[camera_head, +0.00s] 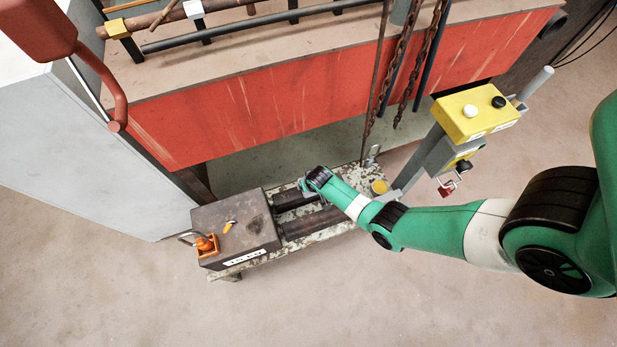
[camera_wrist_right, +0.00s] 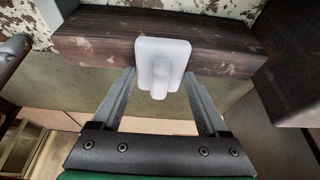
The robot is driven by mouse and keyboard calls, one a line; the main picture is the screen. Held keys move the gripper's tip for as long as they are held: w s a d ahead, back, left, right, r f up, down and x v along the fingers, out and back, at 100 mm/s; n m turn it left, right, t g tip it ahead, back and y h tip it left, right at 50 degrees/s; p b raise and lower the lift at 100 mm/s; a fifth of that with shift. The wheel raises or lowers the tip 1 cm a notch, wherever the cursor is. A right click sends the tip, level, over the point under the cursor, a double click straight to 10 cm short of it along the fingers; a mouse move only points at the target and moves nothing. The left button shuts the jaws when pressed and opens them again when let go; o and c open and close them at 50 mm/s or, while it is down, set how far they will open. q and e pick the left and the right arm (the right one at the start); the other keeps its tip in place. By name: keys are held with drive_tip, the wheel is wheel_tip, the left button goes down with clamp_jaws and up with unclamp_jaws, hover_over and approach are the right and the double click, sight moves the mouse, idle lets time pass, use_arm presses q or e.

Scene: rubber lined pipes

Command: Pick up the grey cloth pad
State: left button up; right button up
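A pale grey-white, square piece with a raised stub (camera_wrist_right: 163,65), apparently the cloth pad, lies against a dark brown bar in the right wrist view. In the head view my right arm hides it or it is too small to make out. My right gripper (camera_wrist_right: 158,82) is open, its two fingers on either side of the pad's lower part. I cannot tell whether they touch it. In the head view this gripper (camera_head: 305,187) is over the low bench with the pipes. My left gripper is not in view.
A yellow control box (camera_head: 475,112) stands right. Chains (camera_head: 404,70) hang before the red panel (camera_head: 290,100). Foreground floor is clear.

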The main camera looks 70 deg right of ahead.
drive_tip(key=c, duration=0.5)
drive_tip(key=shift+c, duration=0.2)
drive_tip(key=shift+r, duration=0.1)
